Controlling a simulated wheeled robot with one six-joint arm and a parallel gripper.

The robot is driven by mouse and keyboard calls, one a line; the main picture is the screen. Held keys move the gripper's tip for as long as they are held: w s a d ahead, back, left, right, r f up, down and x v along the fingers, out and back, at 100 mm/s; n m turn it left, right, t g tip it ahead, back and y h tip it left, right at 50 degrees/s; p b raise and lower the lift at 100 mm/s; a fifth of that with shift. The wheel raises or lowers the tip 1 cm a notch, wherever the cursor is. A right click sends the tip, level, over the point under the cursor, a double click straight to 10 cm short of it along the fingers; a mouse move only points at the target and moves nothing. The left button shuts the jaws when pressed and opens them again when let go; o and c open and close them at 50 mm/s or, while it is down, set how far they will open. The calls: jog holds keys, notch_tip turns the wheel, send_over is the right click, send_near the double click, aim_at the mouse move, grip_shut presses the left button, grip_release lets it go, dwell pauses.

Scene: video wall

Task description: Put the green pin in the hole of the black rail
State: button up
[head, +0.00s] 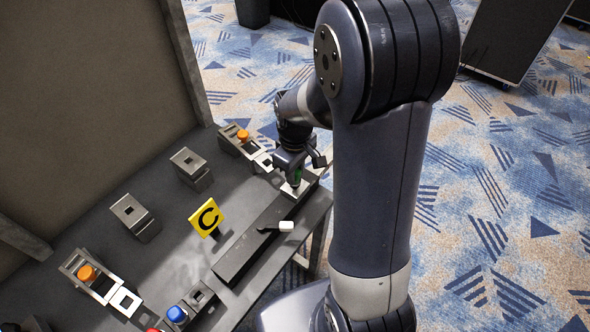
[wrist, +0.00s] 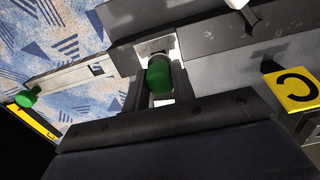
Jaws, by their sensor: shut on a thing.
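My gripper (head: 296,180) is shut on the green pin (wrist: 159,76), whose rounded head shows between the two fingers in the wrist view. A bit of its green also shows in the head view (head: 298,174). The long black rail (head: 245,247) lies along the table's near edge. My gripper is over the rail's far right end, at a pale metal plate (wrist: 157,45). The pin's lower end and the hole are hidden, so I cannot tell whether the pin is in the hole or above it.
A yellow sign with a black C (head: 206,217) stands behind the rail. Metal blocks with orange (head: 87,272) and blue (head: 177,314) knobs stand on the table. Another green knob (wrist: 27,97) shows in the wrist view.

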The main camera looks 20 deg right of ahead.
jog(key=shift+f, duration=0.15)
jog(key=shift+f+b, duration=0.65)
jog(key=o, duration=1.1)
jog(key=shift+o, duration=0.2)
jog(key=o, duration=0.4)
